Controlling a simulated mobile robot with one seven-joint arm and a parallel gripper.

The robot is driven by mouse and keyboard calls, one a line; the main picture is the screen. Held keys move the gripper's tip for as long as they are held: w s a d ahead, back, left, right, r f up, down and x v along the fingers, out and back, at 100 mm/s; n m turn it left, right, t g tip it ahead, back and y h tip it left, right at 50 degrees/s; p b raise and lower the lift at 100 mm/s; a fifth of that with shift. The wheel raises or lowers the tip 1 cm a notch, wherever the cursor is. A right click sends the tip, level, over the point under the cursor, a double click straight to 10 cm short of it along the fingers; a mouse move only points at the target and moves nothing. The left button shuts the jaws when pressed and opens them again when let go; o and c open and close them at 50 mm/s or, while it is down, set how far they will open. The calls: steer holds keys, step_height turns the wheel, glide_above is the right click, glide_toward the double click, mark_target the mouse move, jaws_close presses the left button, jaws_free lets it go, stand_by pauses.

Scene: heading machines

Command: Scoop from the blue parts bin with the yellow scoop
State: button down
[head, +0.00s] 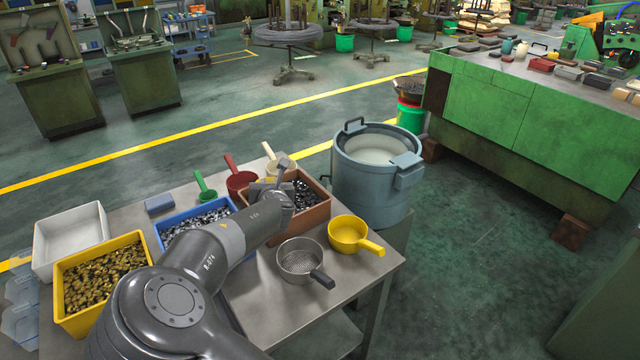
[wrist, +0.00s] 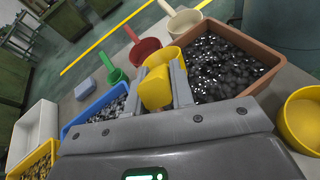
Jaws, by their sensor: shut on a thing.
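The blue parts bin (head: 163,227) stands on the metal table, filled with small silvery parts, partly behind my arm. It shows at the left of the wrist view (wrist: 68,132). My gripper (wrist: 163,92) is shut on a yellow scoop (wrist: 157,86), whose handle is between the fingers and whose bowl shows just beyond.
A brown bin (head: 318,208) of dark parts is beside the gripper. Red (head: 239,180), green (head: 204,186) and cream scoops (head: 283,165) stand behind. A metal strainer (head: 299,258), a yellow bin (head: 62,308) and a white bin (head: 68,225) share the table. A grey pot (head: 372,190) stands behind.

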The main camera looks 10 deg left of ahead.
steer(key=s+a+n+g+y, duration=0.1)
steer(key=s+a+n+g, duration=0.1)
steer(key=s+a, duration=0.3)
steer(key=s+a+n+g, duration=0.2)
steer(key=s+a, duration=0.4)
steer(key=a, duration=0.5)
steer(key=shift+s+r+g+y, duration=0.15)
steer(key=shift+r+g+y, duration=0.15)
steer(key=shift+r+y, duration=0.1)
steer(key=shift+w+a+f+g+h, duration=0.2)
steer(key=shift+a+f+g+h, duration=0.1)
steer(key=shift+g+h, duration=0.1)
steer(key=shift+r, duration=0.15)
